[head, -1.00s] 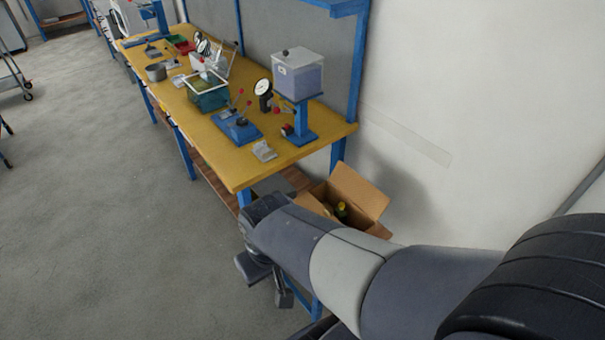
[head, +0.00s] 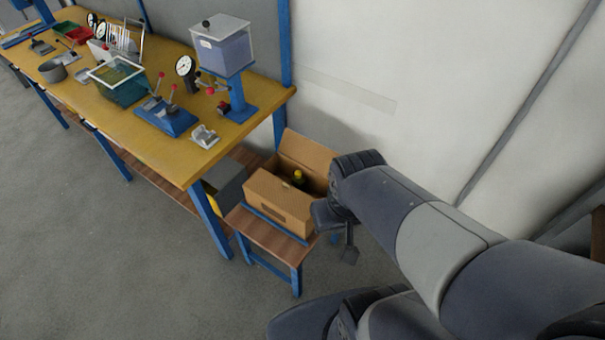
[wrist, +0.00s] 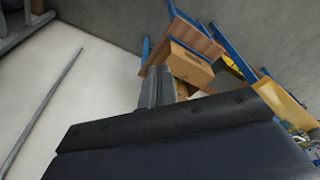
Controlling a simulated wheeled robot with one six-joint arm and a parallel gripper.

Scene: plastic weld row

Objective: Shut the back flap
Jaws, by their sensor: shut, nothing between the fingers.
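An open cardboard box (head: 276,206) stands on a small stool beside the workbench. Its back flap (head: 306,152) stands up and leans back towards the white wall. A bottle with a yellow cap (head: 298,177) shows inside the box. The box also shows in the wrist view (wrist: 189,66), partly covered by my gripper. My gripper (head: 349,255) is to the right of the box, pointing down, shut and empty. In the wrist view its fingers (wrist: 158,88) reach out in front of the box. The right side of the box is hidden behind my arm.
The stool (head: 265,238) has a wooden top and blue legs. The yellow workbench (head: 165,150) is at the left, with a blue lever fixture (head: 166,117) and other tools on it. A grey bin (head: 226,184) sits under it. Floor in front is clear.

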